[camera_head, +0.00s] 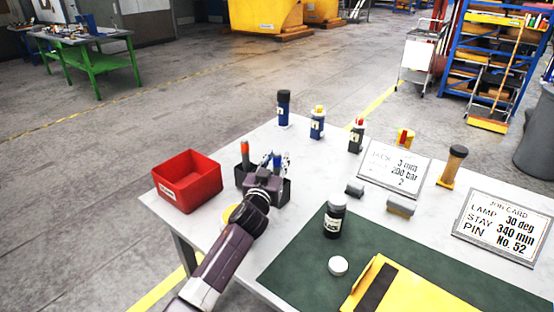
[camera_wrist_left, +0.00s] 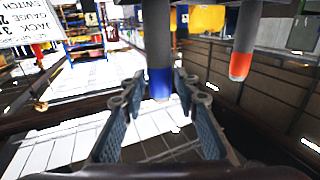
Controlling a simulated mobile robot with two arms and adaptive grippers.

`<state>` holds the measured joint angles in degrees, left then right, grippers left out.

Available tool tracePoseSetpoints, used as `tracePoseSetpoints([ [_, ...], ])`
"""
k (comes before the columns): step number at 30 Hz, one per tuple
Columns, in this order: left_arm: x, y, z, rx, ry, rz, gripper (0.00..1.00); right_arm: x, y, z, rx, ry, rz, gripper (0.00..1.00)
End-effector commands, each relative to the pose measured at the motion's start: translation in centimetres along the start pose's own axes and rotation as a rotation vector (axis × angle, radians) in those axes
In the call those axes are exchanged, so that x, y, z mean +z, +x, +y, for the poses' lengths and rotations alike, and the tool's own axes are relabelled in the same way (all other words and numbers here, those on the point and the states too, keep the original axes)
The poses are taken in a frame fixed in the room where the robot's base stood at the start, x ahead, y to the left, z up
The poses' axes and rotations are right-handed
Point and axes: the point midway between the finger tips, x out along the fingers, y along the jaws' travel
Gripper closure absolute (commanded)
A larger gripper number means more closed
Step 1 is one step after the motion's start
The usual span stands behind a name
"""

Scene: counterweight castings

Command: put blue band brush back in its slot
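The blue band brush (camera_head: 277,161) stands upright at the black holder (camera_head: 283,192) on the table; its lower end is hidden. In the left wrist view the brush (camera_wrist_left: 158,50) shows its grey shaft and blue band between my left fingers. My left gripper (camera_head: 272,163) is at the holder, and in the left wrist view its two fingers (camera_wrist_left: 158,88) are spread to either side of the brush, with a small gap visible on each side. An orange-banded brush (camera_head: 245,152) stands in the holder to the left, also in the left wrist view (camera_wrist_left: 240,62). My right gripper is out of view.
A red bin (camera_head: 187,181) stands left of the holder. Bottles (camera_head: 317,122) line the back edge. A dark jar (camera_head: 334,218) and white cap (camera_head: 338,266) are on the green mat (camera_head: 300,275). Sign cards (camera_head: 505,228) lie at right.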

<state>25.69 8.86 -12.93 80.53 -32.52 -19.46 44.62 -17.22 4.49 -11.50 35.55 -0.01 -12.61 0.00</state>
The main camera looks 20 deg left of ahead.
Motion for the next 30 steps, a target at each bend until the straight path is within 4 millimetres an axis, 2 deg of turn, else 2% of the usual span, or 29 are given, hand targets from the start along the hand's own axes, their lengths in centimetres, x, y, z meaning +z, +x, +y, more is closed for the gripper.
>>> tracePoseSetpoints([
  [10, 0.0, -0.1, 0.0, 0.000, 0.000, -0.001, 0.63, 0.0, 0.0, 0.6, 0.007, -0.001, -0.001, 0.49],
  [14, 0.2, -0.8, 0.0, -0.001, 0.000, -0.002, 0.63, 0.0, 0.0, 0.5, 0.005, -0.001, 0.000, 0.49],
  [20, 0.1, -3.6, 0.0, 0.001, -0.001, -0.002, 0.63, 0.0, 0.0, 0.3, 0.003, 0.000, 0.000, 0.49],
  [30, 0.1, -9.8, 0.0, 0.000, -0.002, -0.002, 0.63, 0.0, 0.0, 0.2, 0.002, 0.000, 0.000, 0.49],
])
